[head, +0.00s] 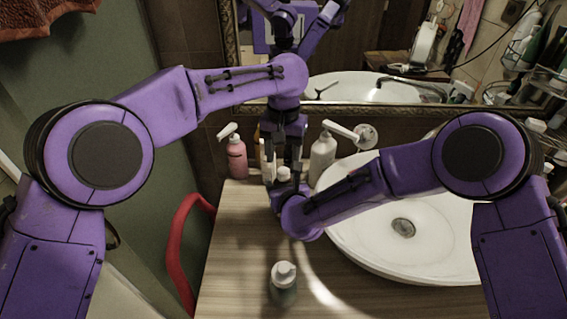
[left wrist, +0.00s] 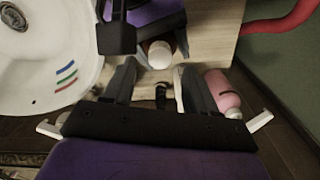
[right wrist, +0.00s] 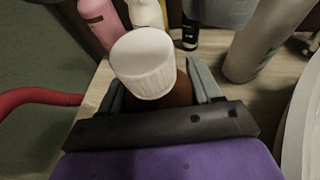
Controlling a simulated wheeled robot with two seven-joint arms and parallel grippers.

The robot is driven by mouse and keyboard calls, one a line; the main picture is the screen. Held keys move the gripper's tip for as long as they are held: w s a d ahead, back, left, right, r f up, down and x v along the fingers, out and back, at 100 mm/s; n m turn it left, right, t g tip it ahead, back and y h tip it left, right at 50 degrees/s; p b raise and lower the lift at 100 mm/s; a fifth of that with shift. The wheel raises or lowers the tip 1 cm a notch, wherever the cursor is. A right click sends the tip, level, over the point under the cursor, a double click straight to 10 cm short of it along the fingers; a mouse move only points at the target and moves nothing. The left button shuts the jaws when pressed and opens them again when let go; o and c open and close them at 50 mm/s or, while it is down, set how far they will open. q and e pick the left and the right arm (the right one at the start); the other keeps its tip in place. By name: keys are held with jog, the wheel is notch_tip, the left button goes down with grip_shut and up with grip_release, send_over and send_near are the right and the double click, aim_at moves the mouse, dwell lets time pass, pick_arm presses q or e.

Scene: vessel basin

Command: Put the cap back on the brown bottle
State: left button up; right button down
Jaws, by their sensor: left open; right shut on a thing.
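The brown bottle (right wrist: 178,94) is held upright between the fingers of my right gripper (right wrist: 155,82), at the back of the counter. The white ribbed cap (right wrist: 143,62) is at the bottle's mouth; I cannot tell whether it is fully seated. The cap also shows in the head view (head: 284,173) and in the left wrist view (left wrist: 160,55), with some brown bottle (left wrist: 157,41) beside it. My left gripper (head: 284,158) points down just behind the cap. Its fingers are open in the left wrist view (left wrist: 158,70), apart from the cap.
A pink pump bottle (head: 236,156) stands at the back left, and a grey-white pump bottle (head: 322,158) at the back right. A white basin (head: 440,235) fills the right. Another pump bottle (head: 284,284) stands at the front of the wooden counter (head: 235,260). A mirror rises behind.

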pick_arm(q)
jog(key=shift+r, duration=0.15)
jog(key=o, duration=0.6)
jog(key=shift+c, duration=0.2)
jog(key=shift+r, duration=0.1)
notch_tip(320, 180, up, 12)
pick_arm(e)
jog(key=shift+c, duration=0.7)
grip_release()
pick_arm(q)
jog(key=shift+f+b, duration=1.45)
jog(key=shift+f, duration=0.1)
pick_arm(e)
jog(key=v, duration=1)
jog(key=shift+s+r, duration=0.15)
jog(key=shift+s, duration=0.05)
